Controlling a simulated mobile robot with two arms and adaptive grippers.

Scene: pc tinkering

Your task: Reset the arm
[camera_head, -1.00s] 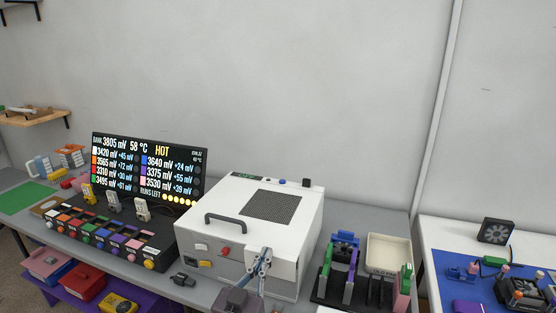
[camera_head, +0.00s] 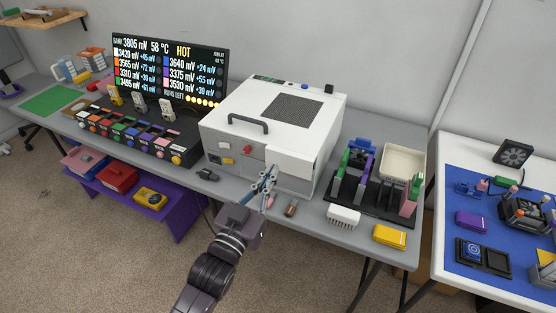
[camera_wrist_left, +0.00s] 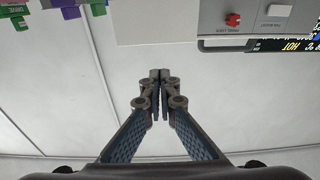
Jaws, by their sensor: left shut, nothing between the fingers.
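My left gripper (camera_head: 269,177) is in front of the white box-shaped machine (camera_head: 228,147) on the grey table. Its arm comes up from the bottom of the head view. In the left wrist view the gripper's fingers (camera_wrist_left: 160,78) meet at the tips, shut with nothing between them. The machine's front panel with a red switch (camera_wrist_left: 233,19) shows at the top of that view, apart from the fingers. Whether the gripper touches the machine is hard to tell in the head view. My right gripper is not in view.
A monitor (camera_head: 170,68) and a sloped panel of coloured slots (camera_head: 135,135) stand left of the machine. A black rack (camera_head: 375,203), a white brush-like part (camera_head: 343,215) and a yellow box (camera_head: 389,236) lie to its right. A second table with a blue mat (camera_head: 500,226) is further right.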

